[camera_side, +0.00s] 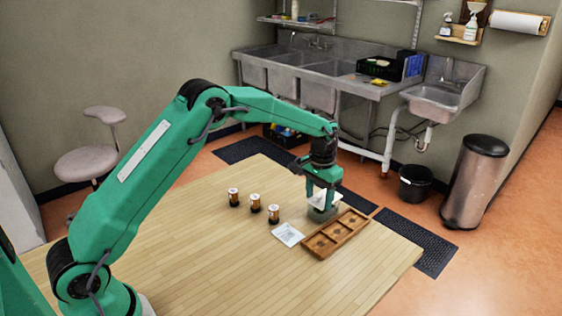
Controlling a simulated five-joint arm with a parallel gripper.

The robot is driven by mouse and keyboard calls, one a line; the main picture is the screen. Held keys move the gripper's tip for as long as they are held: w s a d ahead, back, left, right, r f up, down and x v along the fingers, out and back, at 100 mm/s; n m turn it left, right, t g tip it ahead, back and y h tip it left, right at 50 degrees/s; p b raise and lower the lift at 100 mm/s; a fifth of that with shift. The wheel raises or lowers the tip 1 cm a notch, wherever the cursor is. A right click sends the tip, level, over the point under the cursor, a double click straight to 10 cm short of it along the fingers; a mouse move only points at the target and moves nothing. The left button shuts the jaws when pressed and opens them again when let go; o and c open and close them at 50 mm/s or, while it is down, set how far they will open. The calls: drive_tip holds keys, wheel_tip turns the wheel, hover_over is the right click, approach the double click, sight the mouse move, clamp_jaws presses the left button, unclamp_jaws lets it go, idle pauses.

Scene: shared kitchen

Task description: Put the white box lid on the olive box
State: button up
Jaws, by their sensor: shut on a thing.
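My gripper (321,190) points down over the far right part of the wooden table, shut on the white box lid (318,199). The lid shows as a white patch around and below my fingers, and part of it is hidden by them. The olive box (323,215) stands on the table directly below the lid, just behind the wooden tray. The lid is at or just above the top of the box; I cannot tell whether they touch or whether the lid is level.
A wooden tray (318,243) with several compartments lies just in front of the box. A flat whitish packet (288,235) lies left of it. Three small dark-and-amber jars (255,203) stand in a row further left. The table's (240,270) front is clear.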

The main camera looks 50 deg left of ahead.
sight(319, 195)
drive_tip(key=shift+f, duration=0.35)
drive_tip(key=shift+f, duration=0.5)
drive_tip(key=o, duration=1)
drive_tip(key=shift+c, duration=0.2)
drive_tip(key=shift+r, duration=0.1)
wheel_tip(319, 195, up, 13)
idle(0.4)
